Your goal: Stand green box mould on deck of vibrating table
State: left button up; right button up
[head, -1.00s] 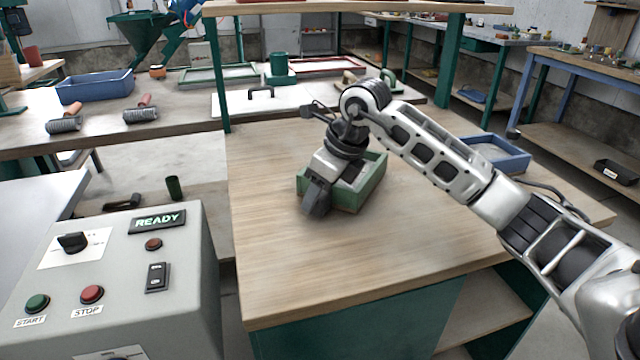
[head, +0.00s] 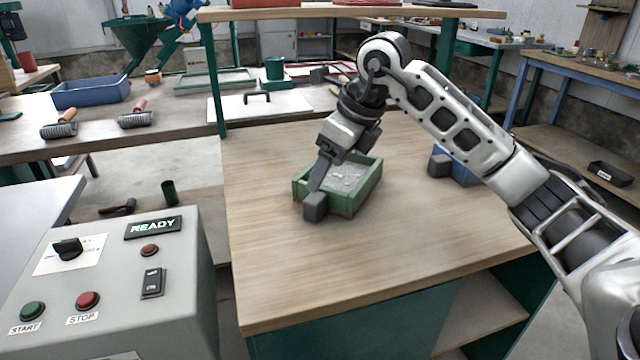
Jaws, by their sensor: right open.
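The green box mould (head: 367,193) sits on the wooden tabletop (head: 300,270), open side up, with a pale grey rough fill inside. My right gripper (head: 330,186) reaches down over its left part. One dark fingertip hangs in front of the mould's near left corner. The other finger is not clear, and I cannot tell whether the visible one touches the wall. The gripper is open and holds nothing. My left gripper is out of view. A bare pale grey surface (head: 30,190) is at the left edge; I cannot tell whether it is the vibrating table's deck.
A grey control box (head: 190,285) with a READY display stands front left. A blue tray (head: 462,172) is behind my right forearm, with a dark block (head: 440,165) by it. The left bench holds a blue bin (head: 92,92) and two rollers. The tabletop's front is clear.

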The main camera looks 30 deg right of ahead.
jog(key=shift+v, duration=2.25)
